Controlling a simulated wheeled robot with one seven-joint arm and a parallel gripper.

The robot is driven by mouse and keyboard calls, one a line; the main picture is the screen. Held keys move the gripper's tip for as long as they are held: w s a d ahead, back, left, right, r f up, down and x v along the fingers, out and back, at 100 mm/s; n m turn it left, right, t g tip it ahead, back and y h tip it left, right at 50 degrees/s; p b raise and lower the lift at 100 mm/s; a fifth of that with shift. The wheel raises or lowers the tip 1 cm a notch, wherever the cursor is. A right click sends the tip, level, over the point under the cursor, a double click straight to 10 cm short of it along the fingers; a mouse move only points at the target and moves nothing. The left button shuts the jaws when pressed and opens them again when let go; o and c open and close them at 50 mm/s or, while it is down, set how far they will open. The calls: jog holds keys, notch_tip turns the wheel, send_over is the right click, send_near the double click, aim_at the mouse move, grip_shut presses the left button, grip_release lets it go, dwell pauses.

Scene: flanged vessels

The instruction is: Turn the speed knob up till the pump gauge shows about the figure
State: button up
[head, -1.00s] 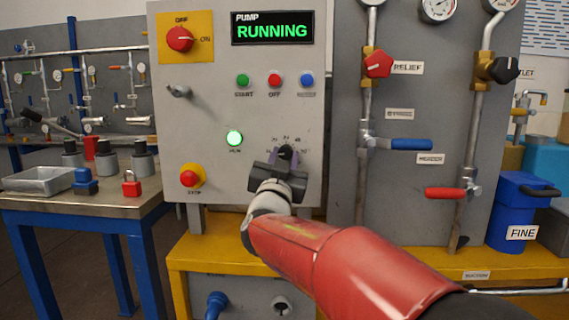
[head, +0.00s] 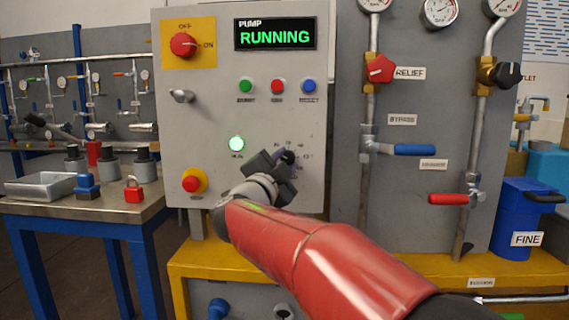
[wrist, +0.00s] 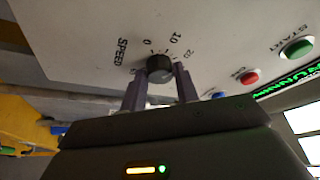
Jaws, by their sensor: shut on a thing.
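The black speed knob (wrist: 160,68) sits on the grey pump panel, with a dial scale and the word SPEED around it in the wrist view. My gripper (wrist: 160,84) has its two fingers on either side of the knob, shut on it. In the head view my gripper (head: 282,157) is at the lower right of the panel and partly covers the knob and scale. The pump display (head: 275,35) reads RUNNING in green. Gauges stand at the top right, among them one pressure gauge (head: 440,11); their readings are too small to tell.
A red relief valve (head: 380,69), a blue lever (head: 413,150) and a red lever (head: 448,199) are on the pipe board to the right. A red stop button (head: 192,184) is left of my arm. A bench (head: 95,213) with a tray and padlocks stands at left.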

dwell(0.5)
jog(key=o, duration=1)
jog(key=shift+c, duration=0.2)
jog(key=v, duration=0.8)
jog(key=shift+b, duration=0.45)
